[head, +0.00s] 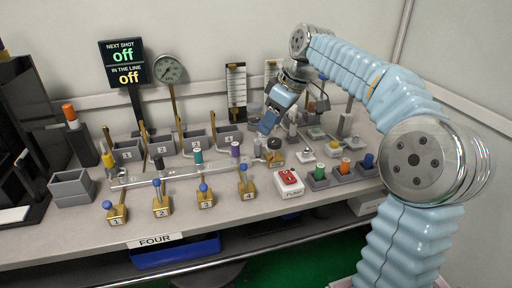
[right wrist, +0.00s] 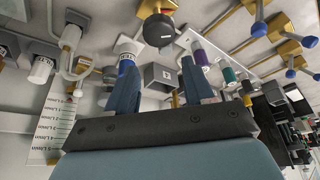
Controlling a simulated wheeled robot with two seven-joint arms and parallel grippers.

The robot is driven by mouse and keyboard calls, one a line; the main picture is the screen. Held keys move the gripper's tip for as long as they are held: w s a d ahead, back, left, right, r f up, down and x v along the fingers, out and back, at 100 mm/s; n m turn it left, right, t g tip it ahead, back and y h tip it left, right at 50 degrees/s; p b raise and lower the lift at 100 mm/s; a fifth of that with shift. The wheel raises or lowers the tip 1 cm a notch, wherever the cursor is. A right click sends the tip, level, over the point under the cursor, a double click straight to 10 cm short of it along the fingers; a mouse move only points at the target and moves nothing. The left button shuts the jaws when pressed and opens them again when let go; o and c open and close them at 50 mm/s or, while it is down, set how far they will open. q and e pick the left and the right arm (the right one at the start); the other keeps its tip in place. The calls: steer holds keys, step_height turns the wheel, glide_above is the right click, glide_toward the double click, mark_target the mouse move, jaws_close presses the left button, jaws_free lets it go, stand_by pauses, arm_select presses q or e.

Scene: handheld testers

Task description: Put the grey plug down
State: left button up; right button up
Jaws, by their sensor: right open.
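My right gripper (head: 268,124) is over the back right of the bench, its blue fingers pointing down and left. In the right wrist view the two fingers (right wrist: 158,88) stand apart with nothing held between them. Beyond the gap is a grey bin marked 4 (right wrist: 160,76). A white cylinder with a blue label (right wrist: 127,56) stands close by the left finger. I cannot pick out the grey plug for sure in either view. Purple (head: 235,149), teal (head: 198,157) and black (head: 158,162) plugs stand along the clear line. My left gripper is not in view.
A black knob (head: 274,144) stands just below the gripper. A red-topped white box (head: 289,183) and several brass levers with blue balls (head: 202,187) line the front. A gauge (head: 170,69) stands behind.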

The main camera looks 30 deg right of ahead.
mark_target(260, 143)
steer(key=shift+x, duration=1.25)
steer(key=x, duration=0.5)
steer(key=shift+a+f, duration=0.25)
steer(key=shift+a, duration=0.15)
jaws_close()
